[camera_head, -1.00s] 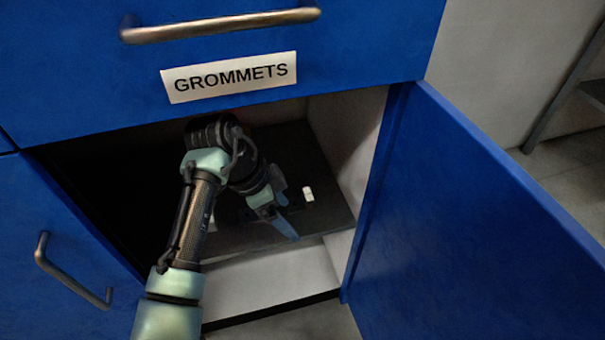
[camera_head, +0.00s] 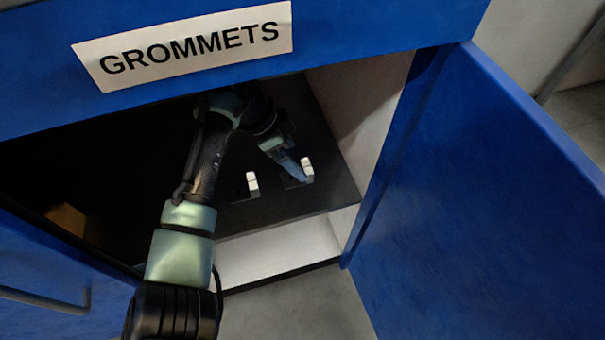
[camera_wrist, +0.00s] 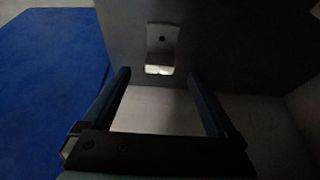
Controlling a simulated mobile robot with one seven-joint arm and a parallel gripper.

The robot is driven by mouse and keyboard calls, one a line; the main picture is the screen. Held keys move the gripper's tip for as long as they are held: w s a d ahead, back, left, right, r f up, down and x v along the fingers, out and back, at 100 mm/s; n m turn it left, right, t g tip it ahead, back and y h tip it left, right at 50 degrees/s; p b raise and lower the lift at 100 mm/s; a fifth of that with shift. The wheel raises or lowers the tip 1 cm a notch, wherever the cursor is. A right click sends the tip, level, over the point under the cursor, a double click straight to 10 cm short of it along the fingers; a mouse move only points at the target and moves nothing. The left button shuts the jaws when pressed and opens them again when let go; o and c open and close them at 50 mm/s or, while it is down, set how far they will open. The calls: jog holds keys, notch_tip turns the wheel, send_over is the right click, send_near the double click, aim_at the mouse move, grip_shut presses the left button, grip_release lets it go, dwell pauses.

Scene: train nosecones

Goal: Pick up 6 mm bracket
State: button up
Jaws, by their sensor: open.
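Two small pale brackets stand on the dark shelf (camera_head: 275,206) inside the open cabinet. The right bracket (camera_head: 307,169) is right beside my gripper (camera_head: 300,178), and the left bracket (camera_head: 252,184) stands a little to its left. I cannot read any size on either one. In the wrist view a bracket (camera_wrist: 161,48) with a dark hole and a bright lower end lies beyond my fingertips, between their lines. My gripper (camera_wrist: 158,75) is open there, with a finger on each side and nothing between them.
The blue door (camera_head: 490,190) stands open at the right. A drawer front labelled GROMMETS (camera_head: 185,45) overhangs the opening. The cabinet's pale side wall (camera_head: 360,110) is close to the right of my gripper. A brown block (camera_head: 67,219) sits inside at the left.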

jog(key=b+x, duration=0.1)
jog(key=x, duration=0.1)
jog(key=b+x, duration=0.2)
jog(key=x, duration=0.1)
jog(key=shift+a+f, duration=0.2)
jog(key=shift+f, duration=0.3)
jog(key=shift+s, duration=0.1)
jog(key=c, duration=1.5)
jog(key=shift+o, duration=0.2)
jog(key=shift+r, duration=0.15)
